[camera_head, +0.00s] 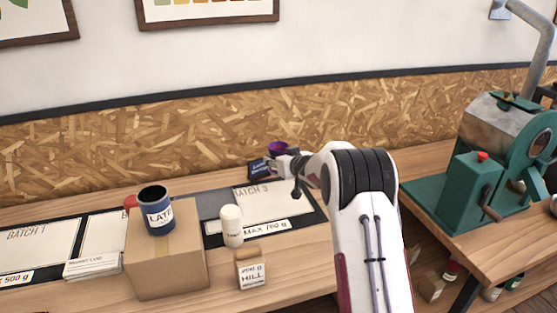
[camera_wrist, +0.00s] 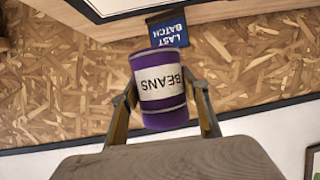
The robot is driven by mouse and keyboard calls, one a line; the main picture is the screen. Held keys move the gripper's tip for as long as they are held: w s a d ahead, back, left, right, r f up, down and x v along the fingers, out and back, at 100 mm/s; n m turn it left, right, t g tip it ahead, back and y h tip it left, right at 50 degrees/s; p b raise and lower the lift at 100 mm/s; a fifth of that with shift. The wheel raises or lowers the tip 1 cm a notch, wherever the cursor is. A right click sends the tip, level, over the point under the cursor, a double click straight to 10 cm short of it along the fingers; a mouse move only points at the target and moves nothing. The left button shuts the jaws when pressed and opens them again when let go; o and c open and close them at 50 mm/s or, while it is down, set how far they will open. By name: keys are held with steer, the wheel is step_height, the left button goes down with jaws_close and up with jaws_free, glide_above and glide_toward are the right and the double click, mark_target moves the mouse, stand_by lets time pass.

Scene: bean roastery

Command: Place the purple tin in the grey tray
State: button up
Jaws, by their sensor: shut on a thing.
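The purple tin (camera_wrist: 163,118) has a white label reading BEANS and sits between the two fingers of my gripper (camera_wrist: 165,92), which is shut on it. In the head view the tin (camera_head: 278,148) shows only its dark open-looking top and purple rim at the back of the table, beyond my gripper (camera_head: 284,163). I cannot tell whether it touches the table. A grey surface (camera_head: 209,204) shows at the left of the BATCH 3 panel; I cannot tell whether it is the grey tray. My arm hides the table to the right of it.
A blue LAST BATCH sign (camera_head: 258,169) stands close to the tin. A cardboard box (camera_head: 168,264) bears a blue LATE tin (camera_head: 158,213). A white bottle (camera_head: 231,228) and a HILL block (camera_head: 251,272) stand in front of the BATCH 3 panel (camera_head: 272,202). A green machine (camera_head: 473,190) is right.

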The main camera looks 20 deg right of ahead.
mark_target(223, 198)
steer(key=s+a+n+g+y, duration=0.2)
steer(key=a+n+y, duration=0.3)
steer(key=a, duration=1.5)
steer(key=shift+s+r+n+y, duration=0.4)
steer(key=shift+s+y, duration=0.15)
steer(key=shift+y, duration=0.15)
steer(key=shift+f, duration=0.15)
steer(key=shift+f, duration=3)
steer(key=shift+f, duration=1.85)
steer(key=shift+f, duration=0.15)
